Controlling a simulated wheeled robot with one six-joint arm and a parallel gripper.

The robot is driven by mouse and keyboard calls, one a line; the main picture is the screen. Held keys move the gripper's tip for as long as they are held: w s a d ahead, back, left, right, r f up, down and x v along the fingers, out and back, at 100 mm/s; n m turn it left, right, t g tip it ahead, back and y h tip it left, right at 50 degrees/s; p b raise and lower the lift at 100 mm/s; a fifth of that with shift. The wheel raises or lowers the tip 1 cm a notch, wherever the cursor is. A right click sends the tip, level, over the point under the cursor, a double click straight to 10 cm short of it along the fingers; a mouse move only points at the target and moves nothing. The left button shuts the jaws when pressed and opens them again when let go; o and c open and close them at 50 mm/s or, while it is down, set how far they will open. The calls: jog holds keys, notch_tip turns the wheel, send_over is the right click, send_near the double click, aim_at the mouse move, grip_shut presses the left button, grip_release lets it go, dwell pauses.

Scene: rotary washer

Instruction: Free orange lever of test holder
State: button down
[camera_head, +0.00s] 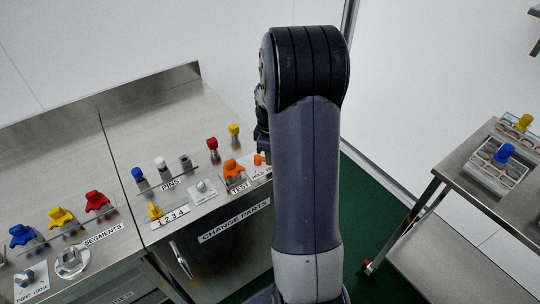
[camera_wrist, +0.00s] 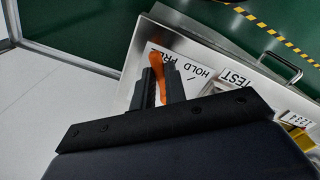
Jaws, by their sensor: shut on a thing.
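The orange lever (camera_wrist: 157,60) shows in the wrist view, upright in the picture, between the two dark fingers of my gripper (camera_wrist: 162,78). My gripper is shut on the lever, and the lever's top end sticks out past the fingertips. In the head view the orange lever (camera_head: 259,159) is a small patch at the counter's right end, next to my arm. My gripper is mostly hidden behind my arm there. A larger orange piece (camera_head: 232,169) stands by the TEST label.
The steel counter (camera_head: 150,110) holds red, yellow and blue knobs and pins left of my arm. A cabinet handle (camera_wrist: 283,67) juts from its front. A steel table (camera_head: 455,180) with two racks stands at the right. Green floor lies between.

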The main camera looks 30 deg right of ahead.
dwell(0.4)
jog(key=c, duration=1.4)
grip_release()
jog(key=shift+c, duration=0.2)
notch_tip(320, 180, up, 11)
jog(key=shift+f, duration=0.15)
notch_tip(320, 180, down, 11)
jog(key=shift+r, duration=0.15)
